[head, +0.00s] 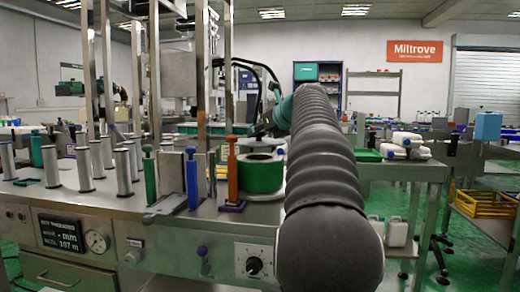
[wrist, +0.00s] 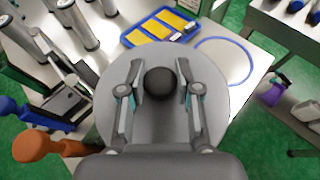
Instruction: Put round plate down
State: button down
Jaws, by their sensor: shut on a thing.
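The round plate (wrist: 222,90) is a wide grey disc with a dark round knob (wrist: 160,84) at its middle in the wrist view. My gripper (wrist: 159,76) has its two fingers on either side of this knob and is shut on it. The plate covers the part of the bench directly below it, and its gap to any surface there cannot be judged. In the head view my dark ribbed arm hides most of my gripper, near the green roll (head: 260,177) on the steel bench.
A blue tray with yellow pieces (wrist: 160,27) and a blue ring outline (wrist: 247,52) lie beyond the plate. An orange post (head: 232,170), blue post (head: 192,178) and green post (head: 150,175) stand left of the roll. Several metal cylinders (head: 83,168) stand farther left.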

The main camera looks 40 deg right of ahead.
aim_at(263, 142)
jog(key=shift+f+b, duration=0.8)
jog(key=shift+f, duration=1.1)
jog(key=shift+f, duration=0.1)
jog(key=c, duration=0.8)
grip_release()
jog(key=d+v, duration=0.1)
jog(key=v, duration=1.1)
jog(key=shift+a+p, duration=0.45)
